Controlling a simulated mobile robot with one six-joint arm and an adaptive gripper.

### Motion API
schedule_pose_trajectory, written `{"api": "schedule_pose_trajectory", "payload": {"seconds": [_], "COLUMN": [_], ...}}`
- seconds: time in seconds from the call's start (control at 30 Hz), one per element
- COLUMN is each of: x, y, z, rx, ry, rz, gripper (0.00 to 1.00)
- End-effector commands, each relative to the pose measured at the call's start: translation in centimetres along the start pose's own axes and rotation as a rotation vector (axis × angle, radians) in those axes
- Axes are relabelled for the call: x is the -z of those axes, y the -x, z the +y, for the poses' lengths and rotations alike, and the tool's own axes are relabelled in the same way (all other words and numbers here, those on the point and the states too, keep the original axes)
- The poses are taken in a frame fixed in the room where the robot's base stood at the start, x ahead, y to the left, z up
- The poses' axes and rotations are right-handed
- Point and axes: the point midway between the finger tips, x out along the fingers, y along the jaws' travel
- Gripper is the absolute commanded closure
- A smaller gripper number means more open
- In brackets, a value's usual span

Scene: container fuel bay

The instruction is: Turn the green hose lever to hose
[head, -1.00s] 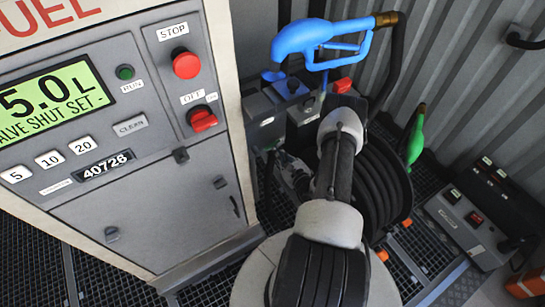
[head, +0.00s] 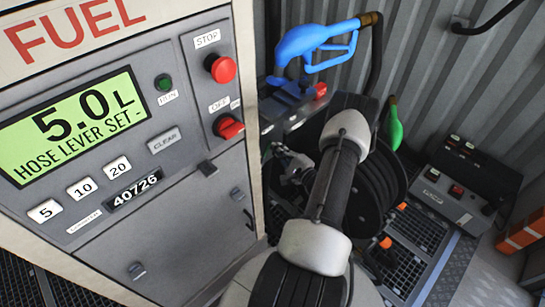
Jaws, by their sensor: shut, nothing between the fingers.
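I cannot make out the green hose lever. A green nozzle (head: 393,126) hangs by the wall behind the hose reel, and only part of it shows. The black hose reel (head: 385,190) is partly hidden behind my arm. The fuel panel's display (head: 70,125) reads 5.0 L and HOSE LEVER SET.
A blue nozzle (head: 316,43) rests above the reel. The cabinet has a red STOP button (head: 221,68), a red OFF knob (head: 228,127) and a green RUN button (head: 163,82). A grey control box (head: 445,195) stands at the right, with orange-white blocks (head: 521,232) beyond. Grated floor lies between.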

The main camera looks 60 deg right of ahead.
Motion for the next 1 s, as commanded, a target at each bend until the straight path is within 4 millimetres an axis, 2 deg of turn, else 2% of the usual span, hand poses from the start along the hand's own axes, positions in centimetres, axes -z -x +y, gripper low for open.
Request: {"api": "schedule_pose_trajectory", "payload": {"seconds": [0.1, 0.6, 1.0], "x": [-0.5, -2.8, -3.3], "y": [0.0, 0.2, 0.3], "z": [-0.4, -1.1, -1.0], "rx": [0.014, 0.013, 0.014], "ry": [0.102, 0.094, 0.094], "rz": [-0.002, -0.002, -0.001], "gripper": [1.0, 1.0, 1.0]}}
